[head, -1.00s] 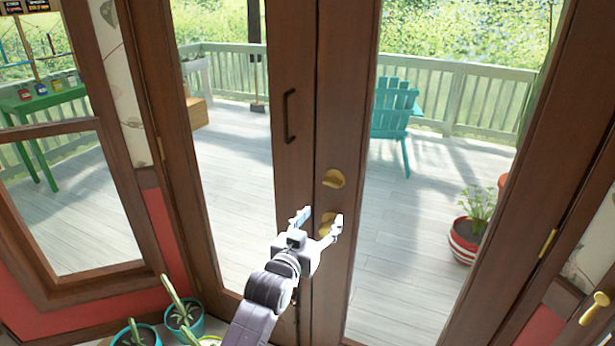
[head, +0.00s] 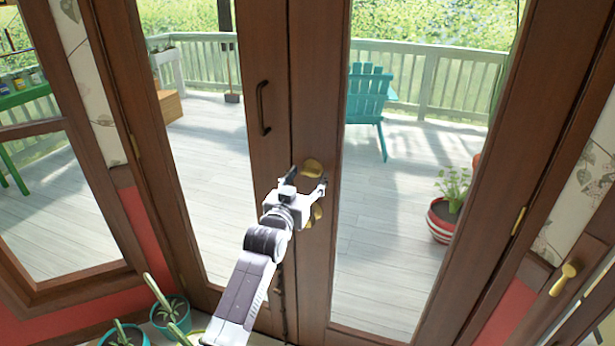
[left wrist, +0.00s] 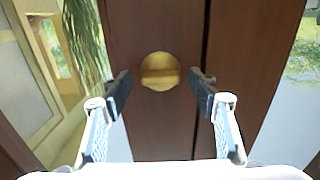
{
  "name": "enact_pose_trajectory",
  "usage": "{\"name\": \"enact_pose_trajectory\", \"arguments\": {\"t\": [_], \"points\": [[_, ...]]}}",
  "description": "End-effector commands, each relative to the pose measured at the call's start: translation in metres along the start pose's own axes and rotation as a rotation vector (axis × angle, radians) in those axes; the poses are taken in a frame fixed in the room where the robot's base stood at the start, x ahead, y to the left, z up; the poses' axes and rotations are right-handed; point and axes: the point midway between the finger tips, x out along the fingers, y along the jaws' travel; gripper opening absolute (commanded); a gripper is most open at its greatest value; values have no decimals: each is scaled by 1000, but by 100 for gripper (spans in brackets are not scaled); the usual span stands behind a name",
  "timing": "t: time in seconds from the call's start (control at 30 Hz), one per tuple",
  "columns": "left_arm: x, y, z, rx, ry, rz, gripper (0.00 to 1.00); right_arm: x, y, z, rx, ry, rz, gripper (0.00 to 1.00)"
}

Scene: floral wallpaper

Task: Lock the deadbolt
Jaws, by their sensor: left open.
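The wooden double door has two gold fittings on its right leaf. The upper one, the deadbolt (head: 314,167), shows just beyond my left gripper's fingertips. The lower gold knob (head: 316,214) is partly hidden behind the gripper. My left gripper (head: 302,184) is open and empty, in front of the door and slightly below the deadbolt in the head view. In the left wrist view, a round gold fitting (left wrist: 160,71) appears between the two spread fingertips (left wrist: 160,88), ahead of them; I cannot tell whether they touch it. My right gripper is not in view.
A dark bar handle (head: 263,108) is on the left door leaf. Potted plants (head: 170,310) stand on the floor at lower left. A gold lever (head: 563,279) is at the right. A deck with a teal chair (head: 370,98) shows through the glass.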

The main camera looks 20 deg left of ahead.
Motion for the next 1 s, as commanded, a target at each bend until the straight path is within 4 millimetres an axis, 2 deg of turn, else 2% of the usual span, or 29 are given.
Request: {"name": "enact_pose_trajectory", "arguments": {"t": [0.23, 0.6, 1.0], "points": [[0, 0, 0, 0, 0, 0, 53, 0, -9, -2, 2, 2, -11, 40], [0, 0, 0, 0, -1, 0, 13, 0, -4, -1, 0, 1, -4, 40], [0, -1, 0, 85, -1, 0, 13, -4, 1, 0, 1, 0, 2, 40]]}}
